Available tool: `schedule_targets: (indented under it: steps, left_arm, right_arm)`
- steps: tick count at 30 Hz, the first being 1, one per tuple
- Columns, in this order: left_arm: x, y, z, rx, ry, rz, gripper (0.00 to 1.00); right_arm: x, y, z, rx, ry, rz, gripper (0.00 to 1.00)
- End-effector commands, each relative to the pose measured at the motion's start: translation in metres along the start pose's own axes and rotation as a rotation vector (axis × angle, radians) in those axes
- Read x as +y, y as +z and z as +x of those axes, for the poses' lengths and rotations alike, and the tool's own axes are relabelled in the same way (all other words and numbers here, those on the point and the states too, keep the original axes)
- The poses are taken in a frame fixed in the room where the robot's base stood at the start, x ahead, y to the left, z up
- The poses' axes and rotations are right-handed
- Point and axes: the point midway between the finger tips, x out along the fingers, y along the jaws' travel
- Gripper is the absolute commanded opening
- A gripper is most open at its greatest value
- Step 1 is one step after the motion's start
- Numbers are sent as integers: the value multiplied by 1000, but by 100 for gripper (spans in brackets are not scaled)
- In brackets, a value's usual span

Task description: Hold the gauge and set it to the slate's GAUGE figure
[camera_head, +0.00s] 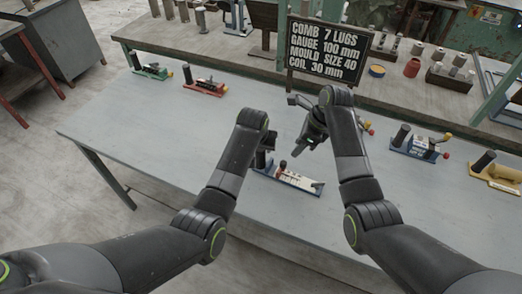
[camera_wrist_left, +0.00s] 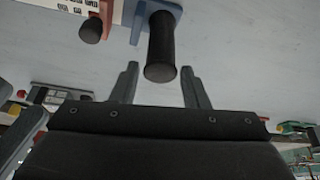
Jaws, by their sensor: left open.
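The slate (camera_head: 328,48) stands at the back of the table and reads GAUGE 100 mm. A gauge (camera_head: 303,181) with a pale marked plate and blue base lies on the middle of the table. The left wrist view shows its black handle (camera_wrist_left: 161,45), and a reddish slider with a dark knob (camera_wrist_left: 91,30) beside the scale. My left gripper (camera_head: 266,160) is open, with its fingers (camera_wrist_left: 160,88) on either side of the handle's near end. My right gripper (camera_head: 302,146) hangs above and behind the gauge; its finger gap is unclear.
Similar devices lie around: a green one (camera_head: 152,71) and a red one (camera_head: 205,88) at left, a blue one (camera_head: 417,150) and a yellow one (camera_head: 497,178) at right. A back bench (camera_head: 220,50) carries tools and cylinders. The front left tabletop is clear.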

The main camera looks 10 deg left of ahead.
Motion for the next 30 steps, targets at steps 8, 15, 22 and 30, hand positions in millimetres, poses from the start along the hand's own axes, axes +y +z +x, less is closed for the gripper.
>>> schedule_targets:
  steps: [8, 15, 22, 30]
  left_arm:
    - [-1, -1, 30, -1, -2, 1, 41]
    - [0, 0, 44, 0, 0, 1, 41]
    - [0, 0, 47, 1, 0, 0, 41]
    - [0, 0, 47, 1, 0, 0, 27]
  right_arm:
    - [0, 0, 0, 0, 0, 0, 36]
    - [0, 0, 0, 0, 0, 0, 36]
    - [0, 0, 0, 0, 0, 0, 36]
    - [0, 0, 0, 0, 0, 0, 36]
